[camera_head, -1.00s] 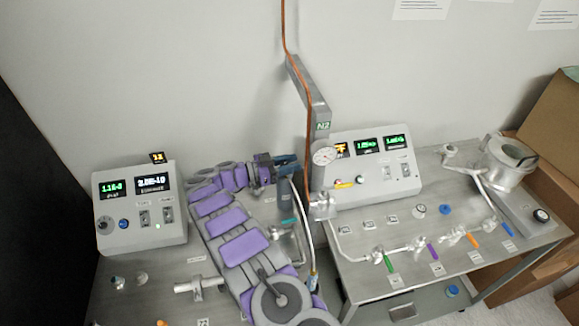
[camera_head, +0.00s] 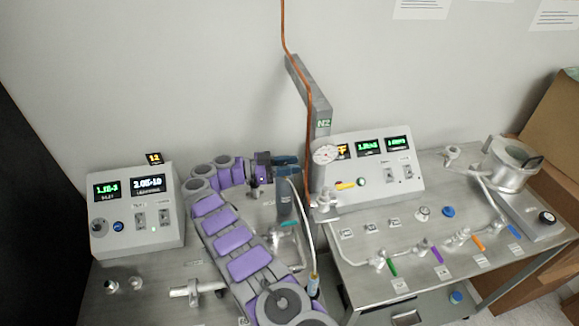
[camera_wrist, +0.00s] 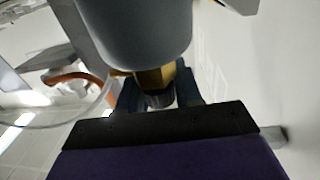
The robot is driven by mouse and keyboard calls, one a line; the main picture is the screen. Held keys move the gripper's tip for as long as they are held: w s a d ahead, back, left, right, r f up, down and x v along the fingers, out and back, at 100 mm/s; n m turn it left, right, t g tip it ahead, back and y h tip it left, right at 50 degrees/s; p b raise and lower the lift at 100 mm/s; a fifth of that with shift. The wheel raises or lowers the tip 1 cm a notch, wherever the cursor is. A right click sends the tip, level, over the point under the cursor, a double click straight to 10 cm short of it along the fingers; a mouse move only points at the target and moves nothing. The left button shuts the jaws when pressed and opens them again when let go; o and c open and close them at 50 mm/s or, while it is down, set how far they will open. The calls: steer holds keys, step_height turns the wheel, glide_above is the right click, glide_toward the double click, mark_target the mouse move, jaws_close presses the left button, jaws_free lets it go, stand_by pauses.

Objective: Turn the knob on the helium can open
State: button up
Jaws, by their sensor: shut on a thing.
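The helium can (camera_head: 284,206) appears to be the upright blue-grey cylinder with a teal band, on the left bench behind my arm. My gripper (camera_head: 287,172) is at its top end, with its blue fingers around the valve area. In the wrist view, the rounded grey body of the can (camera_wrist: 135,32) fills the upper middle. A brass neck (camera_wrist: 155,77) and a dark grey knob (camera_wrist: 160,98) show beside it. My gripper also shows there (camera_wrist: 158,92), shut on the knob with a finger on each side. The knob's turn angle cannot be read.
A control box (camera_head: 135,213) with two displays stands at the left. A grey post (camera_head: 316,110) with an N2 label and a gauge (camera_head: 325,154) rises close right of the gripper. A clear hose (camera_head: 306,225) hangs beside the can. Valves with coloured handles fill the right bench.

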steer(key=shift+a+r, duration=0.1)
steer(key=shift+r, duration=0.05)
steer(key=o, duration=0.7)
steer(key=shift+w, duration=0.1)
steer(key=shift+o, duration=1.3)
steer(key=shift+a, duration=0.2)
